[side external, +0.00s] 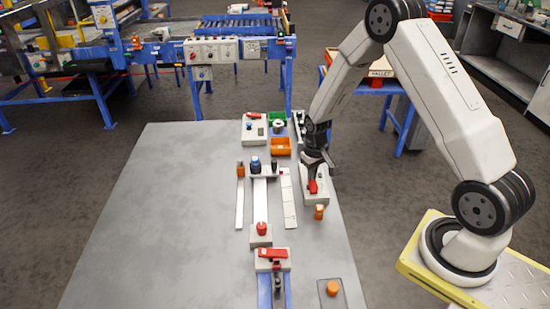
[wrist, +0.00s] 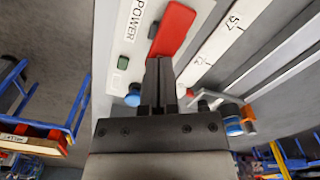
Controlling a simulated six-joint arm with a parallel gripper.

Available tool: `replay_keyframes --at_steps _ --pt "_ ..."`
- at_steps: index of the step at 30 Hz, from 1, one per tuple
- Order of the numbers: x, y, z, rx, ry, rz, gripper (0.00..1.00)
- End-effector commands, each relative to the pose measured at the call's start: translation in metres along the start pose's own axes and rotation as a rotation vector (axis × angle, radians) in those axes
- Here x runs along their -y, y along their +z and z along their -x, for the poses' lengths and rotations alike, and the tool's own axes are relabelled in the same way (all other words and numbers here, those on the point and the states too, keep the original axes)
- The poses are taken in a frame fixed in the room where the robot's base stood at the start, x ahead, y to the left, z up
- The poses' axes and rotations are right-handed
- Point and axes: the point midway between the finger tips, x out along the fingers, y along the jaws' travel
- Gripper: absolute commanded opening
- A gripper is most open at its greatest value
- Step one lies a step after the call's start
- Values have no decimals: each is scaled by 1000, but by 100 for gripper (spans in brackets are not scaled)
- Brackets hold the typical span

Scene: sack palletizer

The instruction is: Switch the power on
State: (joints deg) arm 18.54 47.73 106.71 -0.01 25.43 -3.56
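A pale power box (side external: 316,198) stands on the right side of the grey table, with a red switch lever (side external: 313,187) on top. In the wrist view the box carries a POWER label (wrist: 133,20), the red lever (wrist: 172,28) and a small green part (wrist: 123,62). My gripper (side external: 314,174) points down over the box. In the wrist view its dark fingers (wrist: 159,62) are together, with their tips at the near end of the lever and covering a little of it. Whether they touch it cannot be told. Nothing shows held between them.
A small orange cylinder (side external: 319,212) stands just in front of the box. A white numbered strip (side external: 289,200) lies to its left, and an orange bin (side external: 281,146) sits behind. A red-topped box (side external: 272,257) is nearer the front. The table's left half (side external: 160,220) is clear.

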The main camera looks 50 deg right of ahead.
Motion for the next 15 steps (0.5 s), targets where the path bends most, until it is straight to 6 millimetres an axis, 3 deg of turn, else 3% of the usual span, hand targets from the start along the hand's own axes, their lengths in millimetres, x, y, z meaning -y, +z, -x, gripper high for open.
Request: replay_keyframes --at_steps 15 --pt "0 1 -3 3 0 0 0"
